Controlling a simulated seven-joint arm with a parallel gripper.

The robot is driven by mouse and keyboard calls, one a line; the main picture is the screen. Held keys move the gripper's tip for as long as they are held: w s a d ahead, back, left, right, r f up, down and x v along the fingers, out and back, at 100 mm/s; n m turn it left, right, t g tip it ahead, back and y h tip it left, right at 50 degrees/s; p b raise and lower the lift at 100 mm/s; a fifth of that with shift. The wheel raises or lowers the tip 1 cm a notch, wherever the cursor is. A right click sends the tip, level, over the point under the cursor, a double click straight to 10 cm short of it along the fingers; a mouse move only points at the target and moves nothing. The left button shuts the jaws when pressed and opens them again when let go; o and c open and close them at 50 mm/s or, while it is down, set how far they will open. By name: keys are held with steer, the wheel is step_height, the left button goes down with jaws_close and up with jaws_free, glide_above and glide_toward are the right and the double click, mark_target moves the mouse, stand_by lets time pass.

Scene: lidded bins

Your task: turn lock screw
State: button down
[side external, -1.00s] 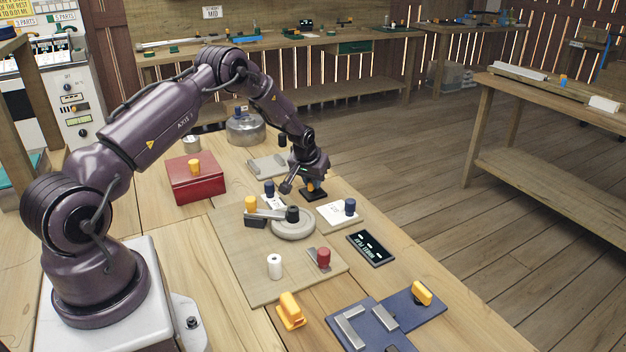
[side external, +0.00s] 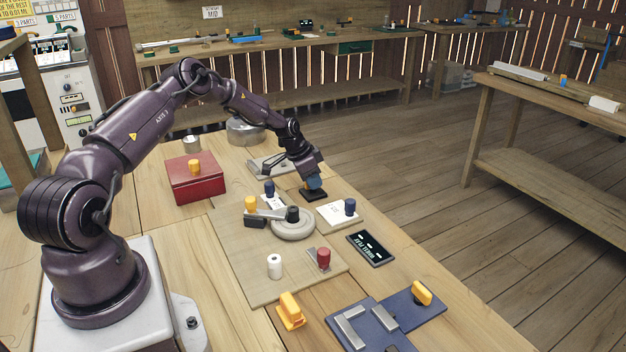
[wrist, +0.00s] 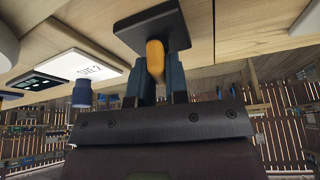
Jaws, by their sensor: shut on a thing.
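An orange knob (wrist: 155,62) stands on a dark square base (wrist: 152,28), seen upside down in the wrist view. It looks like the lock screw. My gripper (wrist: 158,84) is shut on the knob, with one blue-grey finger on each side. In the side external view, my gripper (side external: 314,184) reaches down to the dark base (side external: 315,195) near the table's far right edge. The fingers hide the knob there.
A white card (side external: 337,214) with a blue-capped peg (side external: 350,207) lies close in front. A grey wheel (side external: 293,228) with a lever, a red box (side external: 195,182), a dark display (side external: 370,248) and a blue fixture (side external: 385,318) are also on the table.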

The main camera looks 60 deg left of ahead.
steer(key=shift+f+m, duration=0.1)
steer(key=shift+m, duration=0.5)
steer(key=shift+h, duration=0.3)
steer(key=c, duration=1.1)
jaws_free()
steer(key=v, duration=1.3)
steer(key=shift+w, duration=0.1)
